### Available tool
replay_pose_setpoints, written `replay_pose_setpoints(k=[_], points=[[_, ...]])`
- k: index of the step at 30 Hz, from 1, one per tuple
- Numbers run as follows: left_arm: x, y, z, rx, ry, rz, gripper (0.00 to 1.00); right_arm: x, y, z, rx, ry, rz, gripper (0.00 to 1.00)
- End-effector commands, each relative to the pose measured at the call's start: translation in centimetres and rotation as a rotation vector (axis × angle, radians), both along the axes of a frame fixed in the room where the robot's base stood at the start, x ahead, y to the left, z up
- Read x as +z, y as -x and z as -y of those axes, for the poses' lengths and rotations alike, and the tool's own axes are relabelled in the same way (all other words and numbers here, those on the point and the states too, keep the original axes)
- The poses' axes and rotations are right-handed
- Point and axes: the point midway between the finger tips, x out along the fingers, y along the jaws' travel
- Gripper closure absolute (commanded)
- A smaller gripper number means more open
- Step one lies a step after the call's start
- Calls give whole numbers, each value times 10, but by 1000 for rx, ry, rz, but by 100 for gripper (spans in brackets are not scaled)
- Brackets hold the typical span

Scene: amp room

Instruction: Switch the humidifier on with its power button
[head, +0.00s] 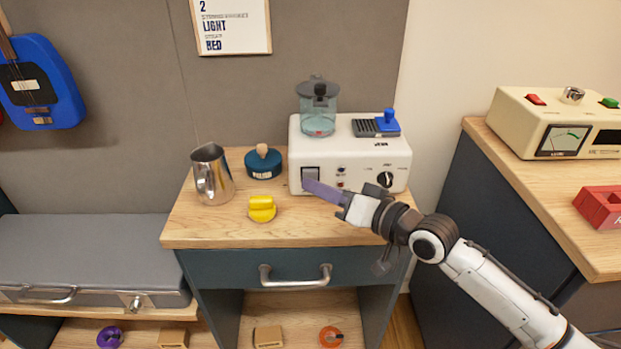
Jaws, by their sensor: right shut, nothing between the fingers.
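The humidifier (350,152) is a white box with a clear teal tank (318,118) on top, standing at the back right of a wooden-topped cabinet. Its front has a square grey switch (311,173) at the left, small round controls (341,169) in the middle and a black knob (385,179) at the right. I cannot tell from the labels which one is the power button. My right gripper (308,184) is shut and empty, its purple fingers pointing left at the lower part of the grey switch. Contact is unclear. My left gripper is out of view.
A metal pitcher (212,175), a dark blue round container (263,163) and a yellow object (262,208) stand left of the humidifier. A cream meter device (560,120) and a red block (600,208) are on the right-hand counter. The cabinet top's front strip is clear.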

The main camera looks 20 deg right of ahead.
Motion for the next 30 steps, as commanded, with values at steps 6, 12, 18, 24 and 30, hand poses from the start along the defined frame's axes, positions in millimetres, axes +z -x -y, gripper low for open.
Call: replay_pose_setpoints(k=[6,12,18,24,30], points=[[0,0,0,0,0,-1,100,0,0,0,0,0,0,100],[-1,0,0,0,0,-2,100,0,-1,0,0,1,0,100],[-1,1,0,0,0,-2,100,0,-8,2,0,1,0,100],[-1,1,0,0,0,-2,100,0,-9,3,0,0,0,100],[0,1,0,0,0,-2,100,1,-8,3,-1,0,1,100]])
